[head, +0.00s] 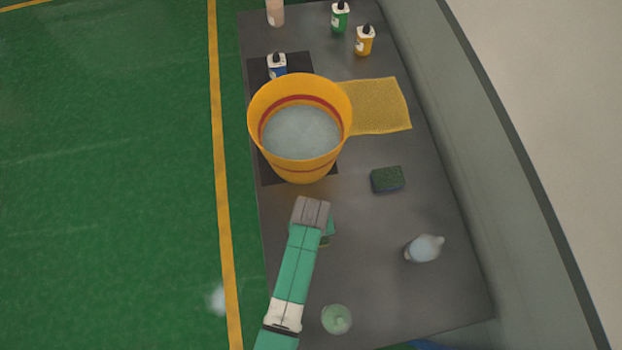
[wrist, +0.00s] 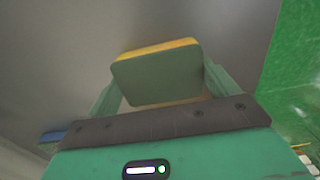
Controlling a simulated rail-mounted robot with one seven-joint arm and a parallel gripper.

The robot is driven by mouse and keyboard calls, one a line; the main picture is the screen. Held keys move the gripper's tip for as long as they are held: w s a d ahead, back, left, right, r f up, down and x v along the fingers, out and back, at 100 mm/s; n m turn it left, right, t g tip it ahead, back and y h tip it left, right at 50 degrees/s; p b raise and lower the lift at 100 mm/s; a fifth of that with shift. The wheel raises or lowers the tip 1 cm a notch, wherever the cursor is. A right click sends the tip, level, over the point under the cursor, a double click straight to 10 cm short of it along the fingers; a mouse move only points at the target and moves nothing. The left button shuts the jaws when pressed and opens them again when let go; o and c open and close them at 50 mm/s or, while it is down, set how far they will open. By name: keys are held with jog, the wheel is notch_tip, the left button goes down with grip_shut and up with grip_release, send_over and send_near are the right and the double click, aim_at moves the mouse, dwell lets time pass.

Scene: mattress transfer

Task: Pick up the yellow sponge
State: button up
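The yellow sponge (wrist: 157,76) shows in the wrist view, with a thin yellow layer along its far edge and a large green face toward the camera. My gripper (wrist: 160,82) has one finger at each side of it, with no clear gap on either side, so it looks shut on the sponge. In the head view my gripper (head: 325,233) is mostly hidden under my arm, over the grey table's near part. Only a small green and yellowish edge shows there. Whether the sponge touches the table cannot be told.
The grey table (head: 365,290) holds a yellow bucket (head: 300,172) of water, a yellow cloth (head: 380,105), a dark green sponge (head: 387,179), a pale bottle (head: 424,248) and a green round item (head: 336,319). Several bottles stand at the far end. A wall borders the right side.

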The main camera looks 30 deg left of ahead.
jog(key=c, duration=0.4)
jog(key=shift+o, duration=0.2)
jog(key=shift+r, duration=0.1)
notch_tip(320, 180, up, 10)
jog(key=shift+p, duration=0.3)
